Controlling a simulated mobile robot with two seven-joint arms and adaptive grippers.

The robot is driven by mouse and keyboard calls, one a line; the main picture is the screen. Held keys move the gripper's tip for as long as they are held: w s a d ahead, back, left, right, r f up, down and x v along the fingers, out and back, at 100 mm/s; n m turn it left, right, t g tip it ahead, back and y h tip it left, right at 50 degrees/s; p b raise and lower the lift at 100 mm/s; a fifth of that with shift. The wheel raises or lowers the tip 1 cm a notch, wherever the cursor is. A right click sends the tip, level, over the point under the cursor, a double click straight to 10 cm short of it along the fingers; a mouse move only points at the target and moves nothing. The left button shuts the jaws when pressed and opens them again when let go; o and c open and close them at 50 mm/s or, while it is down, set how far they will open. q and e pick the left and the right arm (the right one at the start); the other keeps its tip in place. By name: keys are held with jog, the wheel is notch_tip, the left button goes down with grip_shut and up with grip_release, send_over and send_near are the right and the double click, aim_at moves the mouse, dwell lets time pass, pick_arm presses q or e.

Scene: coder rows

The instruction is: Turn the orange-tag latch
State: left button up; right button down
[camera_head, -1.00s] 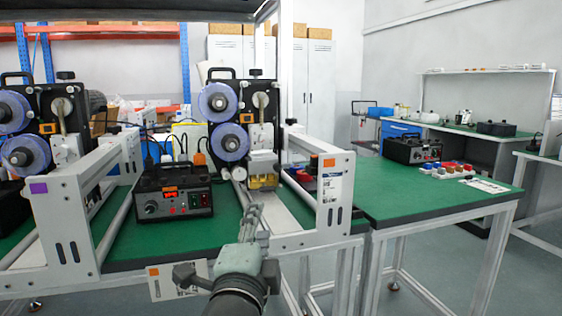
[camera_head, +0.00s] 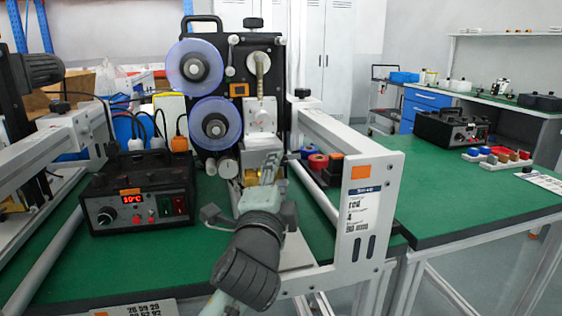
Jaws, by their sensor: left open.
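The black coder machine (camera_head: 270,50) stands at the back of the green table, with two blue-rimmed reels on its front. A small orange tag (camera_head: 239,90) is on its face, right of the reels. A pale lever (camera_head: 262,64) on a round knob, possibly the latch, sits upright at its upper right. A larger orange tag (camera_head: 374,172) marks the white frame's end plate. My left gripper (camera_head: 269,165) is open and empty, pointing up in front of the machine's lower part, below the lever. It partly hides a yellow-brass part (camera_head: 251,178). My right gripper is out of view.
A black control box (camera_head: 140,192) with a red display stands left of my arm. White frame rails (camera_head: 345,150) flank the machine. Red and blue rolls (camera_head: 316,163) lie behind the right rail. The right green table (camera_head: 470,200) is mostly clear in front.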

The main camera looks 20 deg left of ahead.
aim_at(289, 159)
pick_arm(q)
jog(key=shift+x, duration=2.25)
jog(key=shift+c, duration=0.6)
grip_shut()
